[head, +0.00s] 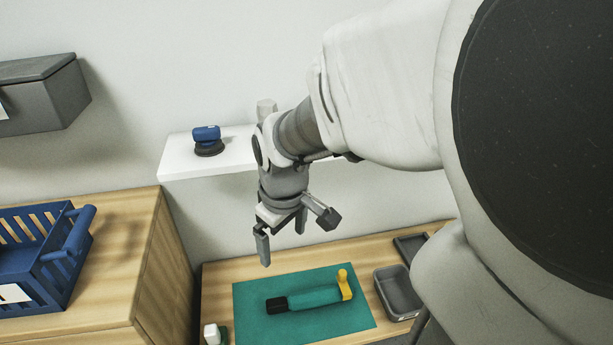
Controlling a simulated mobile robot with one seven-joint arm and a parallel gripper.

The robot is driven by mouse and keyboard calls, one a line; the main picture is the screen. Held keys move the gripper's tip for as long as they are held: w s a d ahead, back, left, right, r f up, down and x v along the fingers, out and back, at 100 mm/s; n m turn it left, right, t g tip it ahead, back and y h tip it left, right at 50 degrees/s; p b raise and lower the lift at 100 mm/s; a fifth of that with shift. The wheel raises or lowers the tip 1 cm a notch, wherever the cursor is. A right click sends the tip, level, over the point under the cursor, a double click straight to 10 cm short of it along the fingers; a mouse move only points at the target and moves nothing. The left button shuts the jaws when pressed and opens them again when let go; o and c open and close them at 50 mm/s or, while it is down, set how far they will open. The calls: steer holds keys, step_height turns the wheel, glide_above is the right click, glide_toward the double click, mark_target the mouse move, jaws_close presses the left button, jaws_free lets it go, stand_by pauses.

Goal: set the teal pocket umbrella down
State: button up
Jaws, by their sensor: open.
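The teal pocket umbrella (315,297) lies on its side on a green mat (258,325) on the wooden counter. Its black end points left, and a yellow handle or strap (344,284) is at its right end. My gripper (284,247) is above and a little left of the umbrella, fingers pointing down. The fingers are spread apart with nothing between them. The gripper is clear of the umbrella.
A blue sander-like tool (207,141) sits on a white wall shelf (190,169). A grey tray (397,291) stands right of the mat, a small white-and-green item (212,334) left of it. A blue slatted crate (45,275) is on a higher wooden cabinet (120,290). A grey box (45,95) is upper left.

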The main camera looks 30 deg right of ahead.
steer(key=s+a+r+m+t, duration=0.3)
steer(key=s+a+r+m, duration=0.1)
steer(key=s+r, duration=0.5)
steer(key=shift+r, duration=0.3)
steer(key=shift+s+r, duration=0.1)
step_height(320, 180, up, 18)
steer(key=p, duration=1.8)
steer(key=shift+r, duration=0.15)
